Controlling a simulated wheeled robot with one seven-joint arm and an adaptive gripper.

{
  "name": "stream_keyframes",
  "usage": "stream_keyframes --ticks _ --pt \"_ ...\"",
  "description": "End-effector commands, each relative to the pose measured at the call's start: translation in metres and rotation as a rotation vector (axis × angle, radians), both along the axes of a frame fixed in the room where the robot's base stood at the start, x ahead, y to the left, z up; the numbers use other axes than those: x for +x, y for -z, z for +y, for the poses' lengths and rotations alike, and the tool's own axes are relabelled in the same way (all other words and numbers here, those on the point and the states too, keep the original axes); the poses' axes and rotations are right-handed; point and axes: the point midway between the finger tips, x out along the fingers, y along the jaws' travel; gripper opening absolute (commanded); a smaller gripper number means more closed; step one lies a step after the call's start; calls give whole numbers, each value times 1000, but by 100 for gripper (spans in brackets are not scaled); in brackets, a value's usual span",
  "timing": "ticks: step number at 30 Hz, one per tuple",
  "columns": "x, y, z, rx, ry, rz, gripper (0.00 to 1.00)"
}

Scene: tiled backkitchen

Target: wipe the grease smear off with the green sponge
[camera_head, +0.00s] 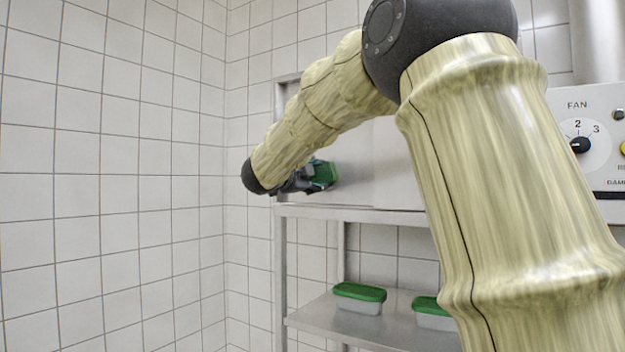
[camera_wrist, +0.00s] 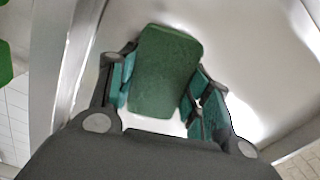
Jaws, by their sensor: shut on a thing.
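The green sponge (camera_head: 325,173) is held in my gripper (camera_head: 310,178), in front of the pale steel panel (camera_head: 352,160) above the shelf. In the wrist view the sponge (camera_wrist: 165,72) sits between the teal finger pads of my gripper (camera_wrist: 163,90), slightly tilted. The pale metal surface (camera_wrist: 235,50) lies behind it; I cannot tell whether the sponge touches it. I make out no grease smear in either view; my arm covers part of the panel in the head view.
The steel rack (camera_head: 390,214) has a lower shelf (camera_head: 312,318) bearing a green-lidded container (camera_head: 359,298) and a second green-lidded container (camera_head: 432,318). A control panel (camera_head: 590,110) with a fan knob is at right. White tiled walls (camera_head: 110,170) stand left and behind.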

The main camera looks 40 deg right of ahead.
Motion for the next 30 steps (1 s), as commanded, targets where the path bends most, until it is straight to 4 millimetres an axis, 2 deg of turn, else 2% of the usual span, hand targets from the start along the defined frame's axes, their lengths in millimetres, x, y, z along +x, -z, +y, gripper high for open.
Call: stream_keyframes --ticks 30 --pt "-50 2 -24 2 2 0 30"
